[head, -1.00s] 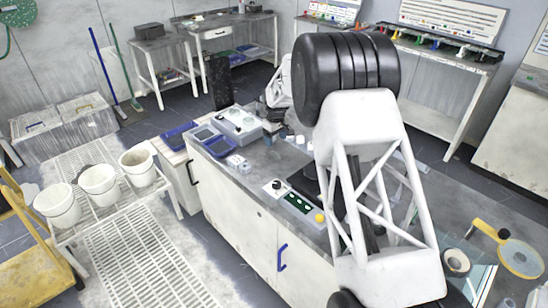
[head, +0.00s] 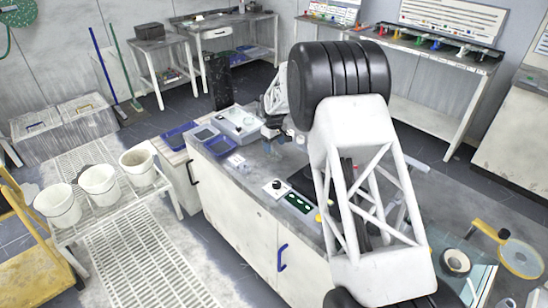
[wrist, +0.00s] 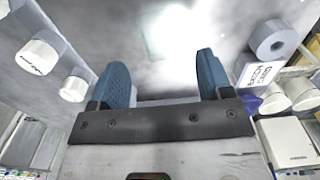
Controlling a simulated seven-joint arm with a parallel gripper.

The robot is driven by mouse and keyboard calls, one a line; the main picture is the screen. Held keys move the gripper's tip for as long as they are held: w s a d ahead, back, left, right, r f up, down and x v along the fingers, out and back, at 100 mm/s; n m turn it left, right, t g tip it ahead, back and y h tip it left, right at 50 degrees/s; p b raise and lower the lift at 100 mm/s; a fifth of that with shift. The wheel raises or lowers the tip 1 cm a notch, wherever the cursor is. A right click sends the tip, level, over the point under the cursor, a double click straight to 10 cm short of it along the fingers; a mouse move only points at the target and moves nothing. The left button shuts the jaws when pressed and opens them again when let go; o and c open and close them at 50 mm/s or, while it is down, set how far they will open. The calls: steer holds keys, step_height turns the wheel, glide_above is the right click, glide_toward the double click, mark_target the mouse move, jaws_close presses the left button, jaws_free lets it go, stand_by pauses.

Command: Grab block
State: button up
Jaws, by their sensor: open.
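My gripper (head: 274,146) hangs low over the grey bench top (head: 262,168), fingers pointing down, right of the blue trays. In the wrist view its two blue fingers (wrist: 162,78) stand wide apart. A thin grey-blue strip (wrist: 166,101) shows between the finger bases, mostly hidden by the gripper body; I cannot tell whether it is the block. A pale, see-through square patch (wrist: 152,40) lies beyond the fingers beside strong glare. I cannot pick out the block for sure in either view.
White-lidded jars (wrist: 38,54) stand left in the wrist view. A grey roll (wrist: 272,40), a printed card (wrist: 258,76), white cups (wrist: 277,97) and a white box (wrist: 290,143) stand right.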

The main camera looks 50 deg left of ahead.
mark_target(274, 155)
steer(key=shift+f, duration=0.15)
steer(key=shift+f, duration=2.45)
steer(key=c, duration=1.1)
steer(key=shift+o, duration=0.2)
steer(key=shift+r, duration=0.15)
step_height(274, 155, up, 10)
